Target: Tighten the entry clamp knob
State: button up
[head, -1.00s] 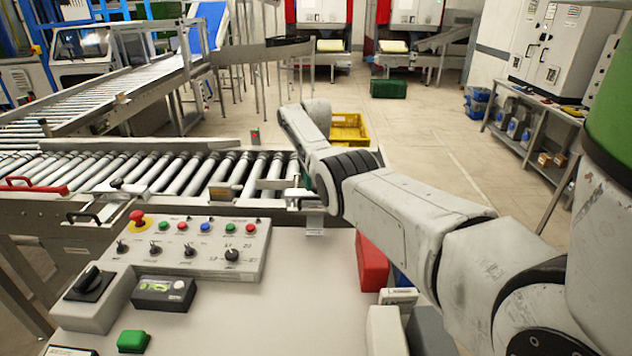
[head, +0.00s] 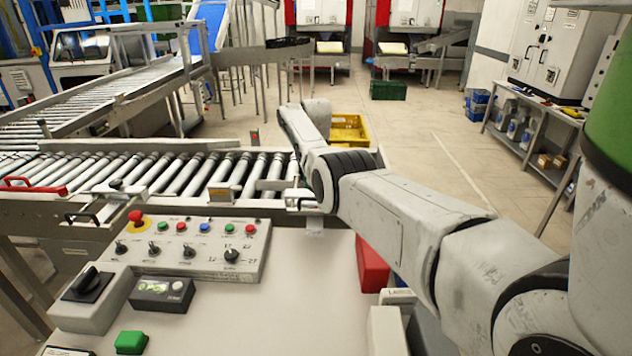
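The roller conveyor (head: 170,205) runs across the left and middle, with its right end beside my arm. A small dark knob (head: 116,184) sits on its near rail at the left; I cannot tell whether it is the entry clamp knob. My arm reaches in from the right and bends down at the conveyor's right end. The end of my arm is mostly hidden behind its own links. Pale metal parts (head: 300,198) show there, and I cannot tell whether they are my gripper's fingers or the clamp.
A control panel (head: 205,262) with buttons, switches and a red emergency stop (head: 137,219) is in front of the conveyor. A red box (head: 371,266) stands right of the desk. A yellow crate (head: 349,130) is on the floor behind my arm.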

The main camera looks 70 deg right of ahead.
jog(key=shift+r, duration=0.15)
jog(key=o, duration=1.1)
jog(key=shift+c, duration=0.2)
notch_tip(320, 180, up, 11)
jog(key=b, duration=0.1)
jog(key=shift+f+b, duration=0.2)
jog(key=shift+b, duration=0.1)
